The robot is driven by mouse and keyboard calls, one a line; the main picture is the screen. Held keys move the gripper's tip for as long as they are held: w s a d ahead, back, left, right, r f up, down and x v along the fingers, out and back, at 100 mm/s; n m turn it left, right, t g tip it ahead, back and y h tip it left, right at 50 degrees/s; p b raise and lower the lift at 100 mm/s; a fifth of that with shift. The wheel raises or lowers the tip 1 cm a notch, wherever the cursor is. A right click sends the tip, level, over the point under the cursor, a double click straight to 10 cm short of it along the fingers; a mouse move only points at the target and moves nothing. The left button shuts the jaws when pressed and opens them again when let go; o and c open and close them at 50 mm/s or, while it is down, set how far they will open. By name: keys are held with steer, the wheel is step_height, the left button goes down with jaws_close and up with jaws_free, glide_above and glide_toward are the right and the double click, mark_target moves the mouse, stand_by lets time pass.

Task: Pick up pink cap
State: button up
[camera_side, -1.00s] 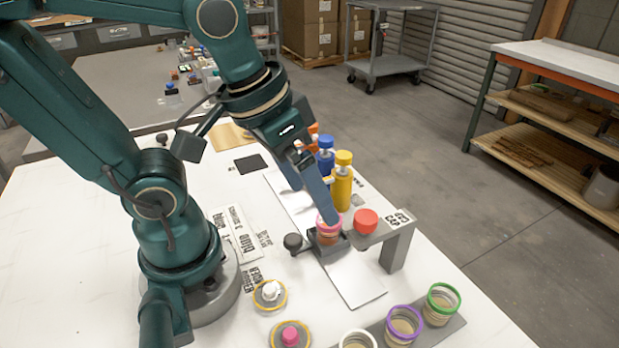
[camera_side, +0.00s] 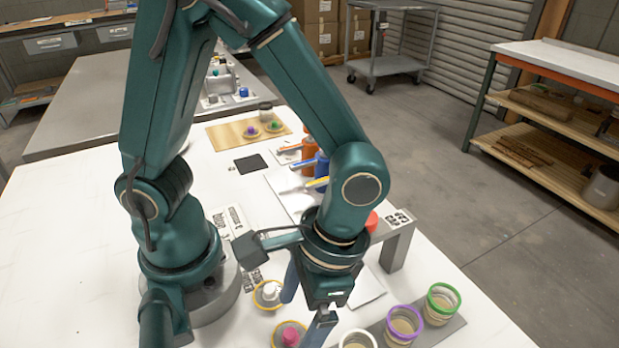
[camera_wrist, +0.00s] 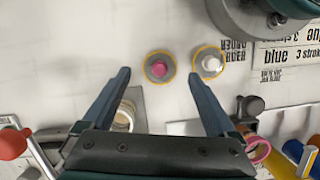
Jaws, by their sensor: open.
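The pink cap (camera_side: 290,337) sits upright on a small round holder with a yellow rim, near the front edge of the side view. In the wrist view the pink cap (camera_wrist: 158,69) appears between my two fingertips, and nothing is gripped. My gripper (camera_side: 300,322) points down beside and above it, with the fingers apart; it also shows in the wrist view (camera_wrist: 161,77). The exact height above the cap is hard to judge.
A white cap (camera_side: 269,291) on a similar holder stands close by, near one finger. Cups with white (camera_side: 357,340), purple (camera_side: 403,322) and green (camera_side: 442,299) rims stand to the right. A pink-rimmed cup (camera_wrist: 257,150) and a grey stand (camera_side: 396,250) are near.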

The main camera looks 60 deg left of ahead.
mark_target(290, 337)
steer(key=shift+x, duration=1.3)
steer(key=c, duration=1.4)
steer(key=shift+r, duration=0.2)
